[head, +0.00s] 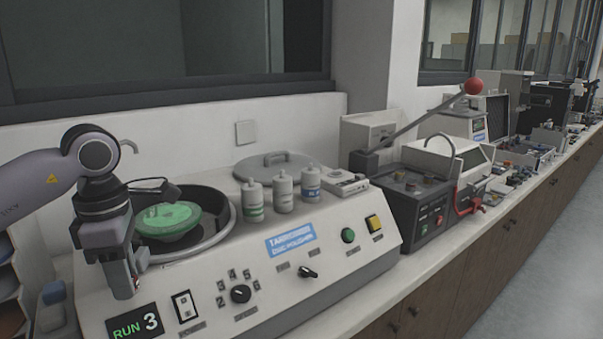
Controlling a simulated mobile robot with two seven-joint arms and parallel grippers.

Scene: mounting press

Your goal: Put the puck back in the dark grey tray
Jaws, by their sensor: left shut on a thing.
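My left gripper (130,288) points down in front of the polisher's bowl, over the left front of the polisher. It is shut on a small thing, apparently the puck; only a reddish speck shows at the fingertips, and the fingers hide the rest. I cannot make out the dark grey tray for certain in the head view. My right gripper is not in view.
The disc polisher (345,262) has a round bowl with a green disc (170,220), a knob and a display reading RUN 3. Several white bottles (283,194) and a grey lid (272,166) stand behind. A dark press unit (415,205) with a red-balled lever stands right.

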